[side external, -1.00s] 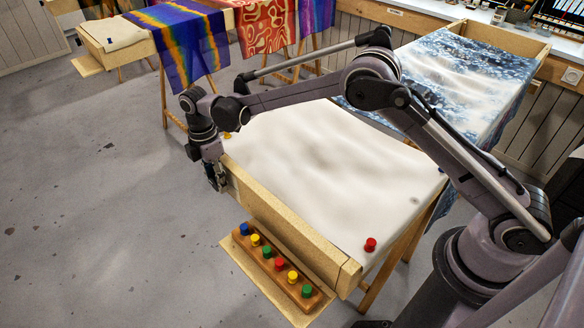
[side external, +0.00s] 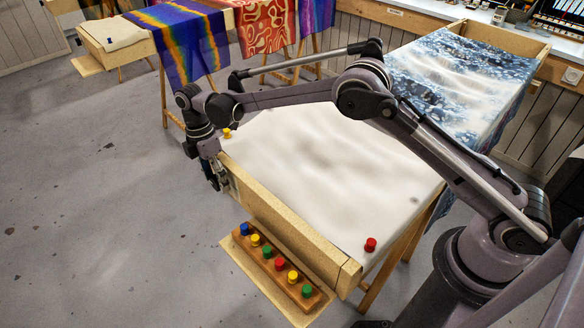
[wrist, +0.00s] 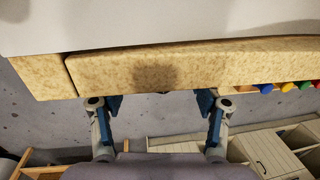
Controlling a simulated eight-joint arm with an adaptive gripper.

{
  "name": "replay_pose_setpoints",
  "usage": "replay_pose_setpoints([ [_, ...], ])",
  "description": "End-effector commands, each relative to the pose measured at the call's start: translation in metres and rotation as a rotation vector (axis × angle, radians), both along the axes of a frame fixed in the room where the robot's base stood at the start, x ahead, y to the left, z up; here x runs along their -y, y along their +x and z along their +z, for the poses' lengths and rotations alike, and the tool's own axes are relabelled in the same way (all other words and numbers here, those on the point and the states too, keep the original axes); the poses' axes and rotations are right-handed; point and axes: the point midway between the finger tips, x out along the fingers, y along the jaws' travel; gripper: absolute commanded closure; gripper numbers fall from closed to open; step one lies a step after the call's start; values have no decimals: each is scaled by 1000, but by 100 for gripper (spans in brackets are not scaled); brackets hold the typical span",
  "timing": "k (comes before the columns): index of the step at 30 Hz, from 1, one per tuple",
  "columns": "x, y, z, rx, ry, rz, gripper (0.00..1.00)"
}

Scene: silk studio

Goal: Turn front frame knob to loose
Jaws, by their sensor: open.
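The wooden silk frame (side external: 290,222) has white silk (side external: 320,170) stretched over it, and its thick front rail runs from upper left to lower right in the side view. My gripper (side external: 222,184) is at the outer face of this rail, near its left end. In the wrist view my gripper (wrist: 160,105) is open, with its two fingers apart just below the rail (wrist: 190,68). No knob can be made out clearly; a small dark bit shows at the rail's lower edge between the fingers, and I cannot tell what it is.
A wooden block with several coloured pegs (side external: 275,264) lies on a board below the front rail. A yellow pin (side external: 227,133) and a red pin (side external: 370,244) stand on the frame. A blue patterned cloth (side external: 460,75) is behind. Floor (side external: 90,200) at left is clear.

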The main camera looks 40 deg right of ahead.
Motion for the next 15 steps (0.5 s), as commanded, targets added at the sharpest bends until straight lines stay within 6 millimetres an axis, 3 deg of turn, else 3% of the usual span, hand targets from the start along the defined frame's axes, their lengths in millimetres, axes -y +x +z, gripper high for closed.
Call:
replay_pose_setpoints([
  [5, 0, 3, 19, 0, 0, 0, 35],
  [15, 0, 13, 82, 0, 0, 0, 35],
])
